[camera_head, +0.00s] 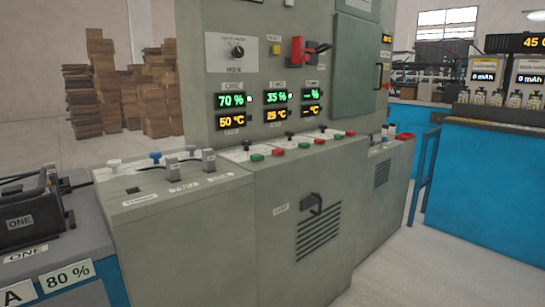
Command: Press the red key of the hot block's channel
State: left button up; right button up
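A grey-green charging cabinet (265,20) stands in the middle with three display columns. The left display (231,110) reads 70 % and 50 °C. The middle display (276,106) reads 35 % and 25 °C. The right display (312,103) shows dashes. On the sloping ledge below, each column has a green and a red key: left red key (278,152), middle red key (320,141), right red key (350,133). A black block (30,215) marked ONE sits at the far left. Neither of my grippers is in view.
A lower grey console (165,195) with white, blue and grey plugs joins the cabinet's left side. A blue bench (485,190) stands at the right. Bare floor lies between it and the cabinet. Brown stacks (100,80) stand against the back wall.

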aim_at(278, 152)
jog(key=i+l+u, duration=0.2)
jog(key=i, duration=0.35)
jog(key=i+u, duration=0.2)
jog(key=i, duration=0.35)
jog(key=i+l+u, duration=0.25)
jog(key=i, duration=0.25)
